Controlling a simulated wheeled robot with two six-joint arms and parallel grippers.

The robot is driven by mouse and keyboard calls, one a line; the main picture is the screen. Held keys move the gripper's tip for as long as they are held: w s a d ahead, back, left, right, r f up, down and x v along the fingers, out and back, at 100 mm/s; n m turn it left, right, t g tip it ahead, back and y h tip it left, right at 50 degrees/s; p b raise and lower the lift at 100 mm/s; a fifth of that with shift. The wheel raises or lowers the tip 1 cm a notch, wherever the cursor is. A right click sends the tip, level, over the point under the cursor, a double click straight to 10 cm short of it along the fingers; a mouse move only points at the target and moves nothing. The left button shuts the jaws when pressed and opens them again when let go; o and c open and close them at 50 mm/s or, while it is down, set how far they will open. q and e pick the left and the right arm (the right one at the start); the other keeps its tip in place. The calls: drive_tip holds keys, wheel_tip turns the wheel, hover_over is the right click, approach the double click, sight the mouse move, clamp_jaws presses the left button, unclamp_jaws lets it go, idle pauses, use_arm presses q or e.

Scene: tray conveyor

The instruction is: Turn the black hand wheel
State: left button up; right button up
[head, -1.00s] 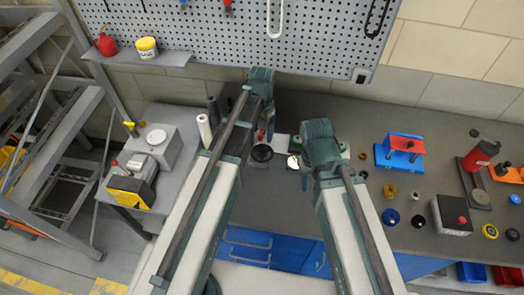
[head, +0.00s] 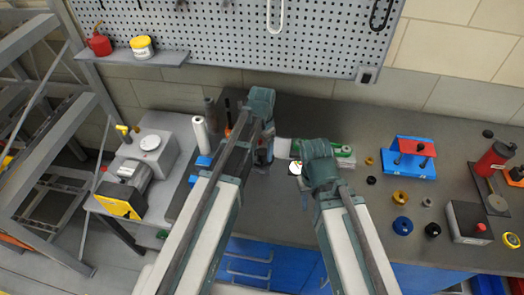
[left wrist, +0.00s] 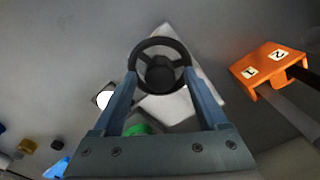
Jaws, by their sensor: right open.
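The black hand wheel (left wrist: 160,64) is a spoked ring with a round hub, seen from above in the left wrist view on a pale base plate (left wrist: 176,103). My left gripper (left wrist: 160,76) has its two fingers apart, one at each side of the wheel's rim. I cannot tell whether they touch it. In the head view my left gripper (head: 264,150) points down at the bench, and it and its arm mostly hide the wheel. My right gripper (head: 306,190) is open and empty over the bench, to the right of the left one.
A white dial (head: 295,168) and a green part (head: 343,150) sit near the right gripper. An orange block marked 1 and 2 (left wrist: 266,65) stands beside the wheel. A blue stand (head: 408,168) and several knobs are further right. A pegboard (head: 230,40) rises behind.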

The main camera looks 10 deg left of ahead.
sight(262, 152)
use_arm(q)
clamp_jaws()
drive_tip(key=shift+m, duration=1.9)
drive_tip(key=shift+o, duration=0.2)
unclamp_jaws()
drive_tip(key=shift+r, duration=0.2)
use_arm(e)
drive_tip(key=shift+r, duration=0.15)
use_arm(q)
wheel_tip(262, 152, up, 14)
drive_tip(key=p, duration=1.3)
drive_tip(key=shift+f+p, duration=0.25)
drive_tip(key=shift+p, duration=0.15)
use_arm(e)
wheel_tip(262, 152, up, 14)
drive_tip(key=shift+f, duration=0.25)
